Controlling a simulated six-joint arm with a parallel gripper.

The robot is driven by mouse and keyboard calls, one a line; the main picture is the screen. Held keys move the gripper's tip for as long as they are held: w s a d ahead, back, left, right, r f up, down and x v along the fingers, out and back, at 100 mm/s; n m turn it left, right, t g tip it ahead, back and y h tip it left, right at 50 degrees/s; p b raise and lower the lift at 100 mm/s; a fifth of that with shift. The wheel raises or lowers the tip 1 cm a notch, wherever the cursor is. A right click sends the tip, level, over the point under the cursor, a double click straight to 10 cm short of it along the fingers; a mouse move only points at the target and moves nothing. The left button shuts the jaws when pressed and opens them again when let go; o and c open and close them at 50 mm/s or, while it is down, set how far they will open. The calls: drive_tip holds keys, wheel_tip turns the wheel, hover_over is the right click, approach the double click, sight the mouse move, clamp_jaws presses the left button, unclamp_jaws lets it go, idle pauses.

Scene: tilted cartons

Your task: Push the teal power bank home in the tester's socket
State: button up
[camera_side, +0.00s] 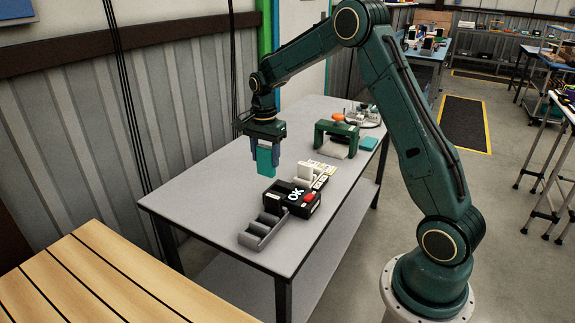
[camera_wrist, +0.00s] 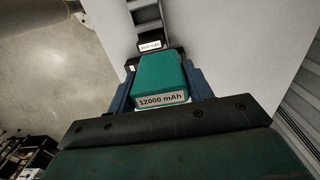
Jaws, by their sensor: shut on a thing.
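My gripper (camera_side: 265,168) is shut on the teal power bank (camera_side: 266,157), which hangs upright above the table, to the left of and higher than the tester in the side view. In the wrist view the power bank (camera_wrist: 160,76) sits between the blue fingers, its label reading "12000 mAh". The black tester (camera_side: 305,208) stands on the table with a screen reading "OK" and a red button. Part of the tester (camera_wrist: 150,45) shows beyond the power bank in the wrist view. I cannot make out its socket clearly.
A grey divided rack (camera_side: 262,232) stands against the tester's front-left side. Pale blocks and labels (camera_side: 313,172) lie behind the tester. A green frame (camera_side: 337,136) and a flat teal object (camera_side: 368,144) are farther back. The table's left part (camera_side: 200,205) is clear.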

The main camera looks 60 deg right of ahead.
drive_tip(key=w+d+f, duration=0.1)
drive_tip(key=d+f, duration=0.7)
drive_tip(key=d, duration=0.2)
drive_tip(key=shift+f, duration=0.25)
drive_tip(key=shift+f, duration=0.2)
drive_tip(key=shift+f, duration=2.7)
drive_tip(key=shift+f, duration=0.55)
drive_tip(key=o, duration=1)
drive_tip(key=shift+c, duration=0.5)
